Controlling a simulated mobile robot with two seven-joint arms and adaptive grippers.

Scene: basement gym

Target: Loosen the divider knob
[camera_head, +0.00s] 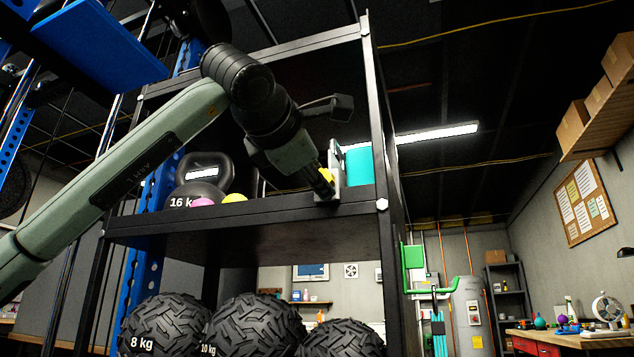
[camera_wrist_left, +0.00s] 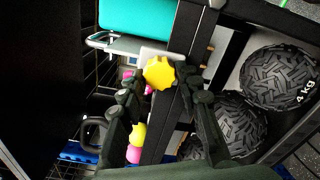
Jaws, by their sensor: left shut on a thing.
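The yellow lobed divider knob (camera_head: 325,176) is at the front of the rack's upper shelf in the head view. It shows clearly in the left wrist view (camera_wrist_left: 159,73), between the fingertips. It sits on a pale grey divider (camera_head: 337,170), which stands upright on the shelf edge and also shows in the wrist view (camera_wrist_left: 150,52). My left gripper (camera_head: 323,180) reaches in from the left and is shut on the knob; its fingers hide part of the knob in the head view. My right gripper is not in view.
A teal object (camera_head: 359,165) stands just right of the divider. A 16 kg kettlebell (camera_head: 205,178) and pink and yellow balls are to its left on the shelf (camera_head: 250,222). Heavy textured balls (camera_head: 255,328) fill the level below. A black rack post (camera_head: 378,120) stands close on the right.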

